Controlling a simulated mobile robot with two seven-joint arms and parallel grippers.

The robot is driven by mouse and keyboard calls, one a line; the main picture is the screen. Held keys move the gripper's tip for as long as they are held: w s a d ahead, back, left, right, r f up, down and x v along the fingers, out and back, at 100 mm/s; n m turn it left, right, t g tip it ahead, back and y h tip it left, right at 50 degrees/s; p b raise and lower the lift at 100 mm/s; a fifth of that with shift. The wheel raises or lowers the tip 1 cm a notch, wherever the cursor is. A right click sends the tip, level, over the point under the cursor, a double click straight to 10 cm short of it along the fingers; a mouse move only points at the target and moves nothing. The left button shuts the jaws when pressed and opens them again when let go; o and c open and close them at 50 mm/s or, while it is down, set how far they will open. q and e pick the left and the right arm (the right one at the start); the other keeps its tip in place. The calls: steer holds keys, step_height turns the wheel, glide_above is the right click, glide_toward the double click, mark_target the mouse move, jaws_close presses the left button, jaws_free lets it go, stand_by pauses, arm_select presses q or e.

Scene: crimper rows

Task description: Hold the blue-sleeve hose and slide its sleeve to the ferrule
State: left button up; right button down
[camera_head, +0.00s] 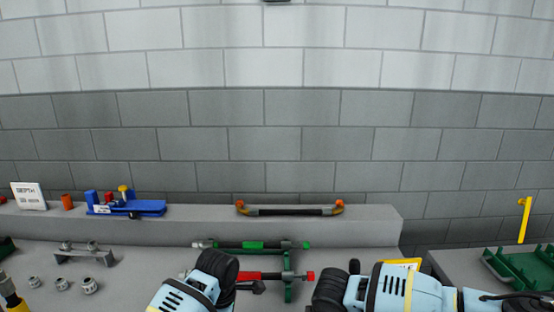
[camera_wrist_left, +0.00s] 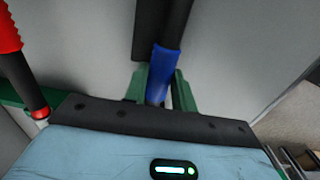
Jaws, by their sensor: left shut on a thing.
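The blue sleeve (camera_wrist_left: 167,62) sits on a black hose (camera_wrist_left: 178,18) in the left wrist view. My left gripper (camera_wrist_left: 160,86) is shut on the blue-sleeve hose, with green pieces close on both sides of the sleeve. The sleeve's lower end is pale and partly hidden near the gripper's black palm. I cannot make out the ferrule. In the head view my arms cover the blue-sleeve hose and my left gripper. My right gripper cannot be made out; only my right arm shows there.
A green-sleeve hose (camera_head: 240,245) and a red-sleeve hose (camera_head: 264,276) lie across a green rack (camera_head: 289,291). The red sleeve also shows in the left wrist view (camera_wrist_left: 9,38). Behind are a ledge (camera_head: 378,227) with a handle-like bar (camera_head: 290,211) and a blue tool (camera_head: 139,207).

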arm_select(q)
steer(key=shift+a, duration=1.3)
steer(key=o, duration=1)
steer(key=shift+r, duration=0.1)
step_height(320, 180, up, 12)
steer(key=shift+s, duration=0.25)
arm_select(e)
steer(key=c, duration=1.1)
jaws_free()
steer(key=shift+c, duration=0.2)
